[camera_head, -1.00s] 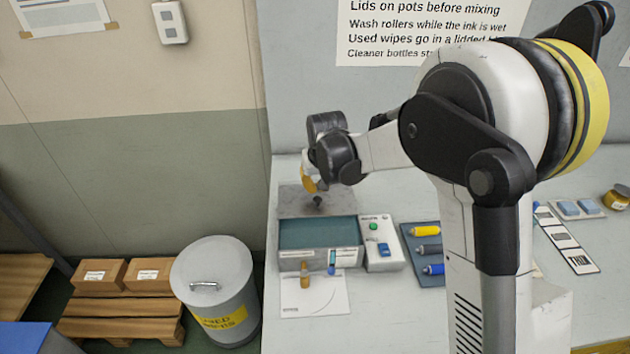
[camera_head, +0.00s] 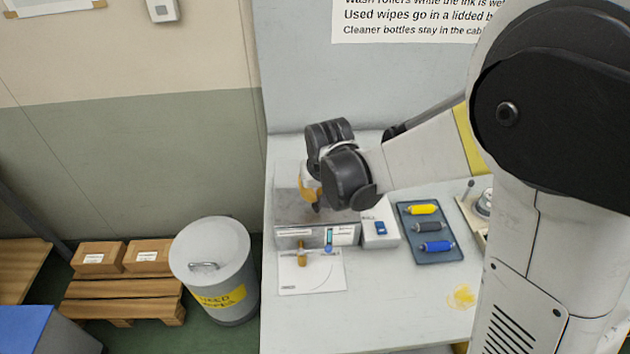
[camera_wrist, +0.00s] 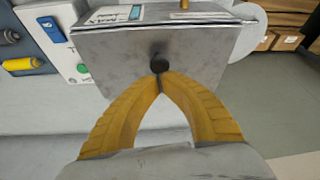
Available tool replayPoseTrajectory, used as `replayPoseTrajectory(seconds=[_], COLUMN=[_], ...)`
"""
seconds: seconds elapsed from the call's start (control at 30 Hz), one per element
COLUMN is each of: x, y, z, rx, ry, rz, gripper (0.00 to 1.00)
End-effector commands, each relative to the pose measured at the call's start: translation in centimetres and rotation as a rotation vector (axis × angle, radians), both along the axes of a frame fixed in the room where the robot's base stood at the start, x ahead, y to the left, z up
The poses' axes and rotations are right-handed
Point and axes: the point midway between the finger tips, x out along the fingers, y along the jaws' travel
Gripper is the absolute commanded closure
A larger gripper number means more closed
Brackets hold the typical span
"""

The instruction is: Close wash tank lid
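The wash tank (camera_head: 290,242) is a grey box on the bench with a label on its front. Its grey metal lid (camera_head: 288,208) now extends over the tank opening, and no teal interior shows. In the wrist view the lid (camera_wrist: 120,58) fills the middle, with a dark round knob (camera_wrist: 158,62) on it. My gripper (camera_wrist: 160,80) has its yellow fingers together at the tips, right by the knob. The knob shows beyond the tips, not between them. My gripper (camera_head: 316,207) is above the lid in the head view. I cannot tell whether the lid lies fully flat.
A white control box (camera_head: 378,228) with a blue switch stands right of the tank. A dark tray (camera_head: 408,252) holds coloured rollers. A paper sheet (camera_head: 330,280) lies in front of the tank. A lidded bin (camera_head: 215,265) and a pallet with boxes (camera_head: 125,290) stand left on the floor.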

Motion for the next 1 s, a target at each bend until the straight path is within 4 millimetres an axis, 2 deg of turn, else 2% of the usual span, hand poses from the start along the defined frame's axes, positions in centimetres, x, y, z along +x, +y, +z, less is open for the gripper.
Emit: replayPoseTrajectory(seconds=[0.37, 0.47, 0.57, 0.8, 1.0], x=[-0.2, -0.3, -0.9, -2.7, -3.9], y=[0.0, 0.0, -0.1, -0.4, -0.6], z=[0.0, 0.6, 1.9, 6.9, 10.1], rx=[0.000, 0.000, 0.000, 0.000, 0.000], ry=[0.000, 0.000, 0.000, 0.000, 0.000], rz=[0.000, 0.000, 0.000, -0.001, -0.001], gripper=[1.00, 1.00, 1.00, 1.00, 1.00])
